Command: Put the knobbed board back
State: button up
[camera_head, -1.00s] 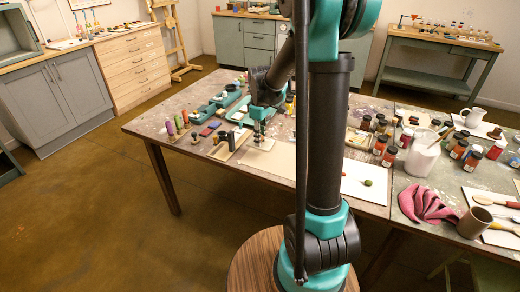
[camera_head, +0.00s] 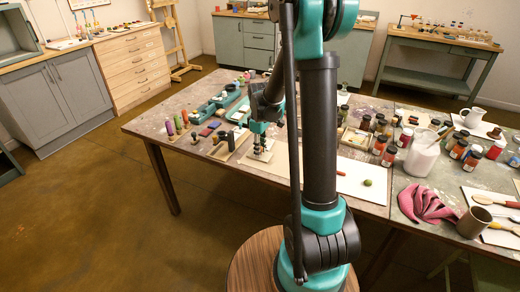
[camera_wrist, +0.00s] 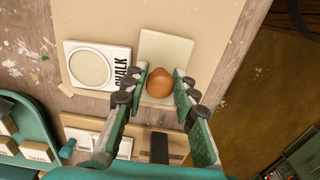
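The knobbed board (camera_wrist: 172,46) is a small pale cream rectangle in the wrist view, with a round brown knob (camera_wrist: 159,82) near its lower end. It lies flat on a larger beige sheet (camera_wrist: 215,20). My gripper (camera_wrist: 161,72) is over the board with its two fingers apart, one on each side of the knob. Narrow gaps seem to show beside the knob; contact is not clear. In the head view my gripper (camera_head: 262,148) points down at the near side of the table, and its fingers largely hide the board.
A white chalk box (camera_wrist: 70,82) with a round window lies left of the board. Below are a wooden tray (camera_wrist: 80,133) with pale blocks and a teal tray (camera_wrist: 35,105). The table edge is close on the right. Jars (camera_head: 388,156) crowd the table's right part.

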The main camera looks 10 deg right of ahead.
jog(key=shift+o, duration=1.2)
jog(key=shift+r, duration=0.1)
notch_tip(320, 180, up, 12)
jog(key=s+d+f+m+t, duration=0.2)
jog(key=s+f+m, duration=0.2)
jog(key=s, duration=0.7)
jog(key=s+d+f+m+t, duration=0.2)
jog(key=s+f+m, duration=0.3)
jog(key=s, duration=0.6)
jog(key=shift+f+m, duration=0.25)
jog(key=shift+m, duration=0.65)
jog(key=shift+w, duration=0.1)
